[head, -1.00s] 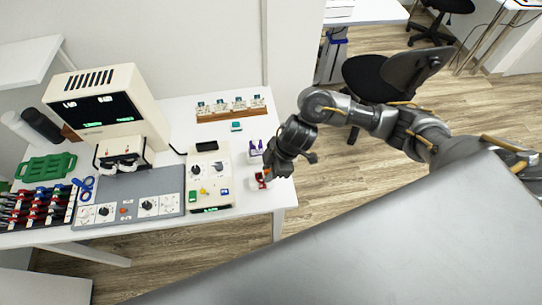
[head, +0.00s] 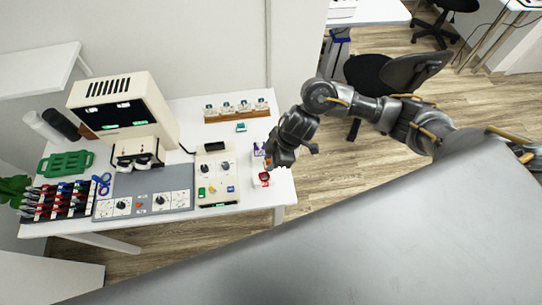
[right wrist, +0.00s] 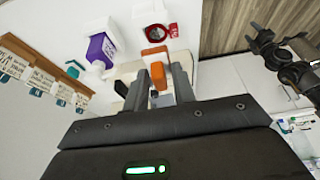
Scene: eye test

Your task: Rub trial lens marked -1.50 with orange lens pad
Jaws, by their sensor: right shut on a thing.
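My right gripper (right wrist: 162,90) is shut on the orange lens pad (right wrist: 158,75), which sticks out past the fingertips in the right wrist view. In the head view my right gripper (head: 272,163) is over the right end of the white table, and the pad is hard to make out there. A round red-rimmed trial lens (right wrist: 156,32) sits in a white holder beyond the pad, apart from it. It also shows in the head view (head: 265,177), just below the gripper. Its marking is too small to read. My left gripper is out of view.
A purple-and-white bottle (right wrist: 101,48) stands close beside the lens holder. A control box (head: 216,175) is left of it on the white table (head: 190,112). A rack of coloured lens handles (head: 58,200) is at far left. The table's right edge is near the gripper.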

